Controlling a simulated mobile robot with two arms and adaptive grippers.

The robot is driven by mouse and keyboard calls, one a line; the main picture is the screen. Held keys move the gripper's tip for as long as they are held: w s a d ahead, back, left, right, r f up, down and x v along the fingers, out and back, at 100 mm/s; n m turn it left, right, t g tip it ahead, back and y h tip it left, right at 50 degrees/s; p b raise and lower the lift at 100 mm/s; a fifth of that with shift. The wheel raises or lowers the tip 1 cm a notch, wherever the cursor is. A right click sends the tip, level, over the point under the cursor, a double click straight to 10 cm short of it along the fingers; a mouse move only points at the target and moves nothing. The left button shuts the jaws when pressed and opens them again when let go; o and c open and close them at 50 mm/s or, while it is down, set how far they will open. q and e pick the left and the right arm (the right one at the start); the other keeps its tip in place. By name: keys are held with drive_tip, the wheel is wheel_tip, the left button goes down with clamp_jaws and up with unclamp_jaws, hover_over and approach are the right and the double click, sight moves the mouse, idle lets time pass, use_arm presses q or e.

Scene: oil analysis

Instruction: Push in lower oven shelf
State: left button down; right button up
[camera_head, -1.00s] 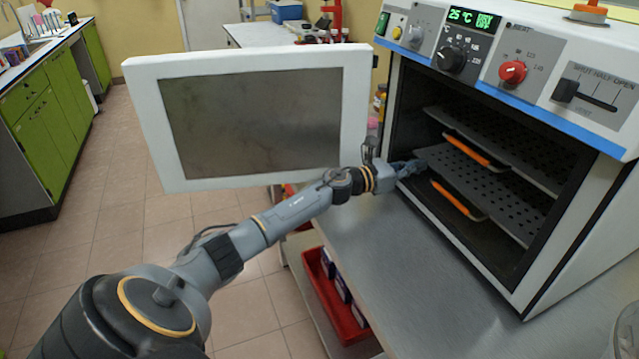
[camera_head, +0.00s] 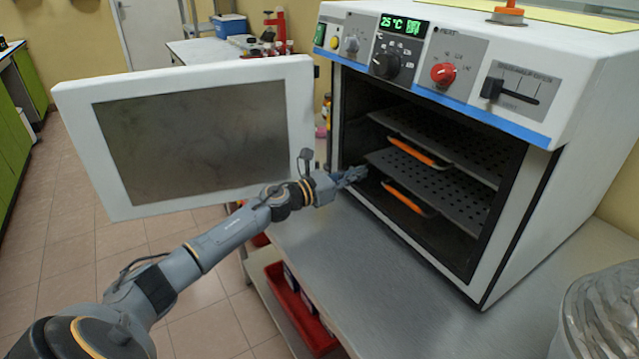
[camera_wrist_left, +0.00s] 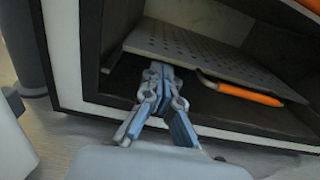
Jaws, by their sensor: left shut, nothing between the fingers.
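The oven (camera_head: 500,200) stands open on the metal bench, its door (camera_head: 200,140) swung out to the left. Inside are two perforated grey shelves. The lower shelf (camera_head: 455,198) has an orange handle bar (camera_head: 410,198) below it, and the upper shelf (camera_head: 450,140) has another orange bar. My left gripper (camera_head: 362,174) is shut and empty at the oven's left opening, by the front left corner of the lower shelf. In the left wrist view its fingertips (camera_wrist_left: 160,75) are at the front edge of a perforated shelf (camera_wrist_left: 190,48); whether they touch cannot be told. My right gripper is not in view.
The bench top (camera_head: 350,265) in front of the oven is bare. A red bin (camera_head: 298,310) sits on a lower level. A clear container (camera_head: 605,315) is at the right edge. The oven's side walls border the gripper's space.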

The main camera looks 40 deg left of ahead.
use_arm(q)
drive_tip(key=v, duration=0.8)
drive_tip(key=shift+s+a+f, duration=0.1)
